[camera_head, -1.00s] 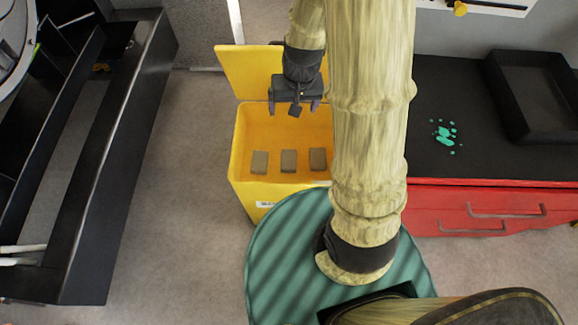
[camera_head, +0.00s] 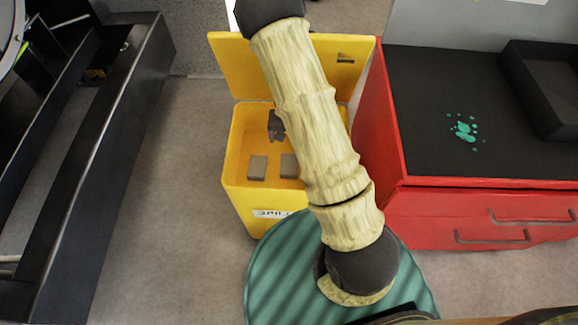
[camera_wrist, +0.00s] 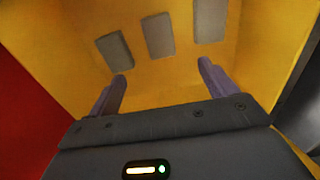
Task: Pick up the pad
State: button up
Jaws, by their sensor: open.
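Grey pads lie in a row in the yellow bin (camera_head: 240,190). The head view shows a left pad (camera_head: 257,167) and a middle pad (camera_head: 289,165); my arm hides the other. The wrist view shows all three: left (camera_wrist: 116,50), middle (camera_wrist: 158,35) and right (camera_wrist: 209,20). My gripper (camera_wrist: 162,72) is open and empty, with its purple fingers apart and pointing toward the pads. In the head view my gripper (camera_head: 276,126) is partly hidden by my arm, within the bin opening behind the pads. It appears apart from them.
The bin's raised lid (camera_head: 230,65) stands behind it. A red cabinet (camera_head: 480,212) with a black top is close on the right, with a teal spill (camera_head: 464,131) and a black tray (camera_head: 545,85). A black rack (camera_head: 105,150) stands left, with clear floor between.

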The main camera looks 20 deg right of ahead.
jog(key=b, duration=0.2)
send_over(289, 164)
notch_tip(289, 164, down, 12)
notch_tip(289, 164, down, 5)
jog(key=shift+f+b, duration=0.1)
jog(key=shift+b, duration=0.7)
jog(key=c, duration=1.1)
